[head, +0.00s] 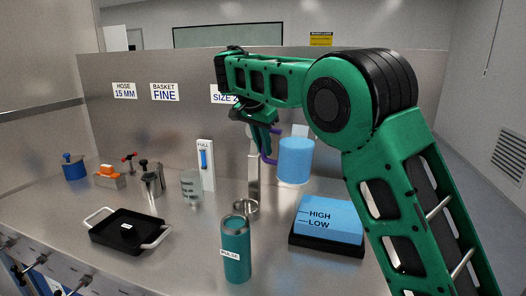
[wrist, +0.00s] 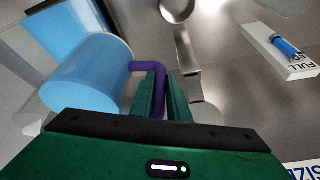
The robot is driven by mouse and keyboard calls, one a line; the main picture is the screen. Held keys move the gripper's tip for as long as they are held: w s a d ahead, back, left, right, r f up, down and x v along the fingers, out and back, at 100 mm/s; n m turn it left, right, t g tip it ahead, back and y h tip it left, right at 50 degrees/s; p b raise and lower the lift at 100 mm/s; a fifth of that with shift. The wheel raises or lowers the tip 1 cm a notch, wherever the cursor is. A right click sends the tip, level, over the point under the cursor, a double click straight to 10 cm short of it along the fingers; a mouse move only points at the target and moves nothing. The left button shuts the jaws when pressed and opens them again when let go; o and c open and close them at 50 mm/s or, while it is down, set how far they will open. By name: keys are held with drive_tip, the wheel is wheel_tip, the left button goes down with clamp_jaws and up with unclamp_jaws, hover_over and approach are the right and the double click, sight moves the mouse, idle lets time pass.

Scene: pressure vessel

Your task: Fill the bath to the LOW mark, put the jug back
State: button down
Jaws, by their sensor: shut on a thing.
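The jug, a blue cylinder with a purple handle, hangs above the steel bench in the head view (head: 296,158) and fills the left of the wrist view (wrist: 85,75). My gripper (head: 270,148) is shut on the purple handle (wrist: 148,68). The jug looks roughly upright, above and behind the bath, apart from it. The bath (head: 325,244) is a block-shaped vessel with a dark base and HIGH and LOW marks on its blue front. Blue reaches above both marks; whether this is liquid or wall I cannot tell. The jug's inside is hidden.
A white FULL gauge (head: 208,178) stands behind a metal ladle-like piece (head: 253,180). A teal PULSE flask (head: 237,255) stands left of the bath. A black tray (head: 128,226), a clear beaker (head: 191,186) and a steel pot (head: 152,178) are farther left. My arm covers the right side.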

sight(273, 129)
drive_tip(key=shift+s+d+r+m+t+y, duration=0.15)
drive_tip(key=shift+d+r+y, duration=0.1)
drive_tip(key=shift+r, duration=0.2)
drive_tip(key=shift+w+d+r+m+t+y, duration=0.1)
drive_tip(key=shift+d+r+t+y, duration=0.1)
drive_tip(key=shift+r+y, duration=0.15)
drive_tip(key=shift+s+d+r+m+t+y, duration=0.1)
drive_tip(key=shift+d+r+t+y, duration=0.1)
drive_tip(key=shift+r, duration=0.3)
drive_tip(key=shift+s+d+r+t+y, duration=0.15)
drive_tip(key=shift+r+t+y, duration=0.1)
drive_tip(key=shift+r, duration=0.2)
drive_tip(key=shift+s+d+r+t+y, duration=0.15)
drive_tip(key=shift+r+y, duration=0.1)
drive_tip(key=shift+r, duration=0.15)
drive_tip(key=shift+a, duration=0.15)
drive_tip(key=shift+s+d+r+t+y, duration=0.4)
drive_tip(key=shift+d+r+y, duration=0.1)
drive_tip(key=shift+r+y, duration=0.2)
drive_tip(key=shift+s+d+r+m+t+y, duration=0.3)
drive_tip(key=shift+d+r+y, duration=0.1)
drive_tip(key=shift+d, duration=0.15)
drive_tip(key=shift+s+d+r+m+t+y, duration=0.15)
drive_tip(key=shift+s+d+r+t+y, duration=0.15)
drive_tip(key=shift+d, duration=0.2)
idle(0.4)
drive_tip(key=shift+s+d+r+t+y, duration=0.3)
drive_tip(key=shift+d+r+t+y, duration=0.15)
drive_tip(key=shift+r+y, duration=0.1)
idle(0.4)
